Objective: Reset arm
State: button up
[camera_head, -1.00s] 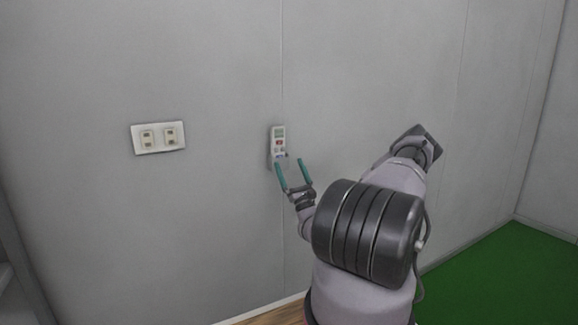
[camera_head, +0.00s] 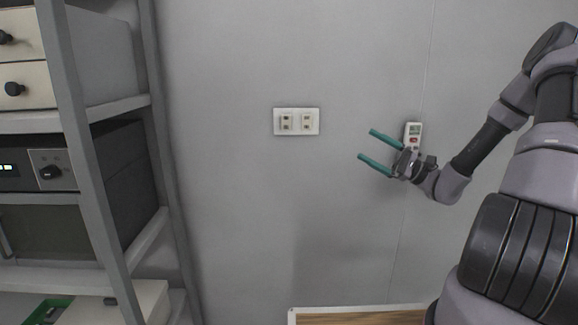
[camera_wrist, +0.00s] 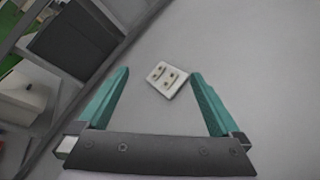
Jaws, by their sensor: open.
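My gripper (camera_head: 368,152) is at the right of the head view, with its two teal fingers spread apart and pointing left. Nothing is between the fingers. My arm reaches in from the right side and bends at the wrist. In the wrist view my gripper (camera_wrist: 160,85) is also open and empty, and grey wall shows past its fingertips.
A white remote-like device (camera_head: 413,133) is on the wall (camera_head: 230,200) behind my gripper, partly hidden by it. A white double socket plate (camera_head: 296,121) is left of the gripper; it also shows in the wrist view (camera_wrist: 166,79). A grey shelf rack (camera_head: 95,190) stands at the left.

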jog(key=s+a+r+n+g+h, duration=0.1)
jog(key=s+a+n+g+h, duration=0.35)
jog(key=s+h, duration=0.2)
jog(key=s+a+r+n+g+h, duration=0.1)
jog(key=s+a+n+g+h, duration=0.25)
jog(key=s+g+h, duration=0.35)
jog(key=s+d+r+n+t+h, duration=0.1)
jog(key=s+d+r+t+h, duration=0.5)
jog(key=r+t, duration=0.6)
jog(key=s+d, duration=0.2)
jog(key=s, duration=0.1)
jog(key=shift+d+r, duration=0.35)
jog(key=shift+h, duration=0.25)
